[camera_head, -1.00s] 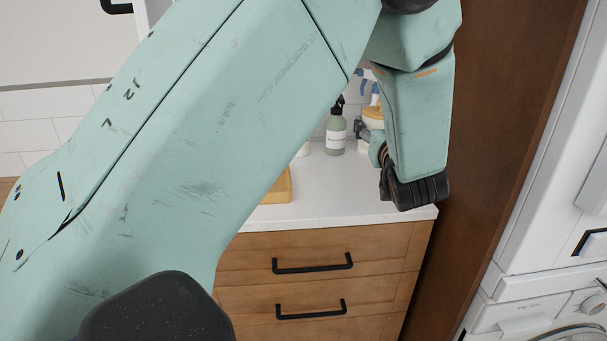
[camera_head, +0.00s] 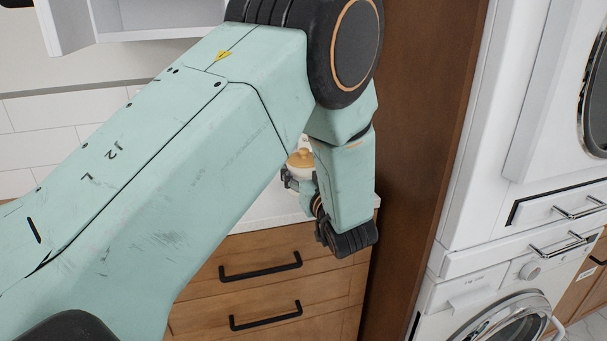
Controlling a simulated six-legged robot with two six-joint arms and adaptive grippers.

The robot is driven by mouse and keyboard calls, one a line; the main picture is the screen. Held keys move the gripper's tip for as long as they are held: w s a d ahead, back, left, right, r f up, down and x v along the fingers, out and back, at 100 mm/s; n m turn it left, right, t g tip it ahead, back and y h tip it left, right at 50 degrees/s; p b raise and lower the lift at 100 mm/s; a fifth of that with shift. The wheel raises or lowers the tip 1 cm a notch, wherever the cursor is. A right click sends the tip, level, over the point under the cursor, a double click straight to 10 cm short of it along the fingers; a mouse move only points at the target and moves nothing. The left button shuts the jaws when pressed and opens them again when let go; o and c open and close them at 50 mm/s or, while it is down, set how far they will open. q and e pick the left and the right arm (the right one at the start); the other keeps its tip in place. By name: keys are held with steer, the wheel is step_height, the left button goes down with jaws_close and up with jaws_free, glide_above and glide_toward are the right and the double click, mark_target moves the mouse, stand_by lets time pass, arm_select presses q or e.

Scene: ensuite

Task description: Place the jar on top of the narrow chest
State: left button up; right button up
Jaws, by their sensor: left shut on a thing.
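The jar (camera_head: 301,160) has a tan wooden lid and a pale body, mostly hidden behind my left arm. My left gripper (camera_head: 290,180) is shut on the jar beside the arm's wrist links. It holds the jar upright, over or near the white top of a wooden drawer unit (camera_head: 262,245) with black handles. I cannot tell whether this unit is the narrow chest. My arm hides much of its top. My right gripper is not in view.
A tall brown panel (camera_head: 420,140) stands just right of my left wrist. Beyond it are stacked white appliances, with a washing machine (camera_head: 505,320) below. White wall tiles (camera_head: 40,125) and an open white cabinet (camera_head: 130,15) are at the back left.

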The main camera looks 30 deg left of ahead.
arm_select(q)
steer(key=shift+w+a, duration=0.1)
steer(key=shift+f, duration=0.1)
steer(key=o, duration=1.3)
steer(key=shift+o, duration=0.2)
